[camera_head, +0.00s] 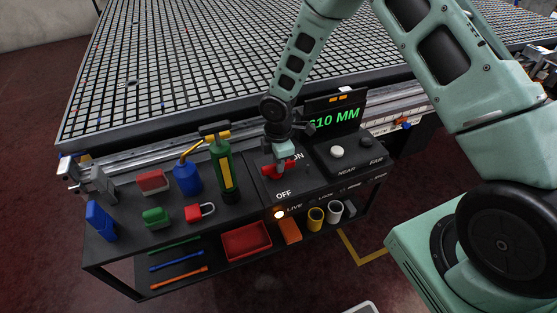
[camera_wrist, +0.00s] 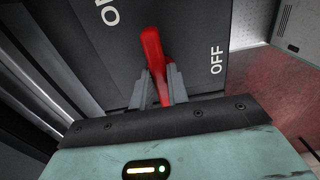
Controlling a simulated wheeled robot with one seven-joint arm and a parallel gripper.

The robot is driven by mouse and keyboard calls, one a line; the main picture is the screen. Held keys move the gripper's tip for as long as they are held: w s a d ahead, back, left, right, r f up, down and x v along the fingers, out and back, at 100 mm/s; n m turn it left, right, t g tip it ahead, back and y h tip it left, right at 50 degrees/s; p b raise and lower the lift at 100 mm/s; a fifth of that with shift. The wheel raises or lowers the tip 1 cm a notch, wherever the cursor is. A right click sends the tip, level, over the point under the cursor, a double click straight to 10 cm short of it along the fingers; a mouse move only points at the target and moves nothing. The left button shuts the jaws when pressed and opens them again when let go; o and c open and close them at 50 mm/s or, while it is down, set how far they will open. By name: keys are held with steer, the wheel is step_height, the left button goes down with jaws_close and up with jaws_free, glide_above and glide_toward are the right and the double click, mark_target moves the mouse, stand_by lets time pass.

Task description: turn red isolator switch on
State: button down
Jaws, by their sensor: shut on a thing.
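The red isolator switch (camera_head: 278,171) is on a black panel between the words ON and OFF, on the front cart. In the wrist view the red handle (camera_wrist: 151,48) stands between the two grey fingers, with ON at its left and OFF at its right. My gripper (camera_wrist: 163,88) is shut on the handle. In the head view my gripper (camera_head: 284,155) is over the switch and hides part of it.
A display (camera_head: 334,120) reading "610 MM", its first digit partly covered, stands right of the switch, with a white knob (camera_head: 337,152) below. The grid table (camera_head: 200,60) lies behind.

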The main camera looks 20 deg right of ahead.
steer(key=shift+w, duration=0.1)
stand_by(0.5)
steer(key=c, duration=1.4)
jaws_free()
steer(key=shift+o, duration=0.2)
steer(key=shift+r, duration=0.15)
step_height(320, 180, up, 17)
steer(key=shift+r, duration=0.1)
